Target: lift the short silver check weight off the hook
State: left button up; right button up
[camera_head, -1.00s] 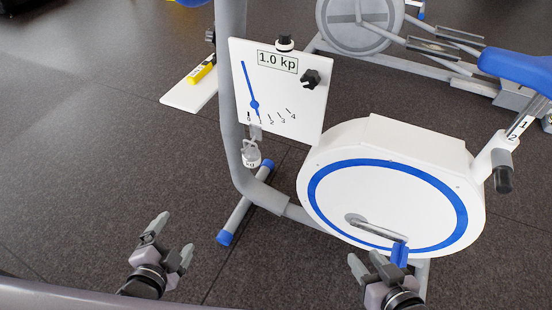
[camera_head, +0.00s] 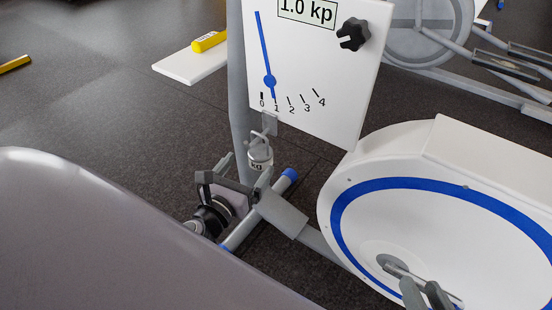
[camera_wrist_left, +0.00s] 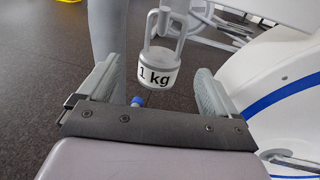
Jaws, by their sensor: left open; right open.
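The short silver check weight (camera_head: 260,157) hangs upright from the hook (camera_head: 269,124) below the white scale board. The left wrist view shows the weight (camera_wrist_left: 157,72) with its "1 kg" label and a loop handle on top. My left gripper (camera_head: 244,174) is open just below and in front of the weight. In the wrist view the weight appears between its two fingers, with space on both sides; I cannot tell whether it is within their reach. My right gripper (camera_head: 428,293) shows only its fingers at the bottom edge, open, in front of the flywheel housing.
The scale board (camera_head: 315,75) with a blue pointer and black knob (camera_head: 353,34) is above the weight. The grey frame post (camera_head: 238,100) stands behind it. The white flywheel housing (camera_head: 440,200) is to the right.

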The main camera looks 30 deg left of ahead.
aim_at(260, 151)
pick_arm(q)
jog(key=shift+w+a+f, duration=0.1)
jog(key=shift+w+f, duration=0.05)
jog(key=shift+w, duration=1)
jog(key=shift+w+a+f, duration=0.15)
jog(key=shift+w, duration=0.95)
jog(key=shift+w+a+f, duration=0.1)
jog(key=shift+w+f, duration=0.05)
jog(key=shift+w, duration=1)
jog(key=c, duration=1.5)
jog(key=shift+r, duration=0.2)
jog(key=shift+c, duration=0.6)
